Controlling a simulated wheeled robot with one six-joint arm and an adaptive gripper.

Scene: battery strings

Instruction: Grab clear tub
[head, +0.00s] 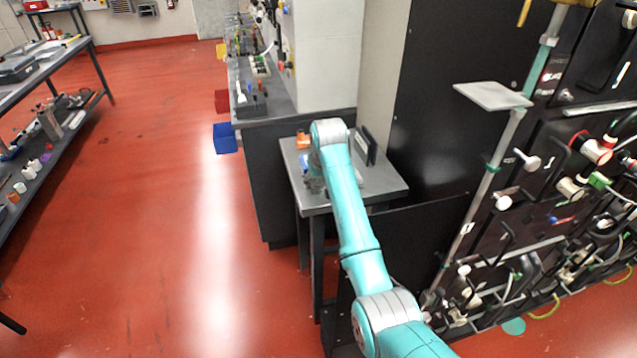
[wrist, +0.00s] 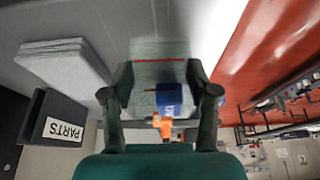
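A see-through, grey-green tub (wrist: 158,52) with a red line across it is in the wrist view, between the two fingers of my gripper (wrist: 160,82). The fingers are wide apart, one along each side of the tub. I cannot tell whether both press on it. A blue block (wrist: 170,98) and an orange piece (wrist: 160,124) show at the tub's lower part. In the head view my gripper is over the small grey table (head: 385,184), mostly hidden behind my arm, and I cannot make out the tub there.
A dark bin marked PARTS (wrist: 57,131) stands at the left in the wrist view, with a pale slab (wrist: 66,64) near it. In the head view, a black cabinet (head: 440,95) and a wired panel (head: 560,200) stand to the right. Red floor (head: 150,200) is clear at left.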

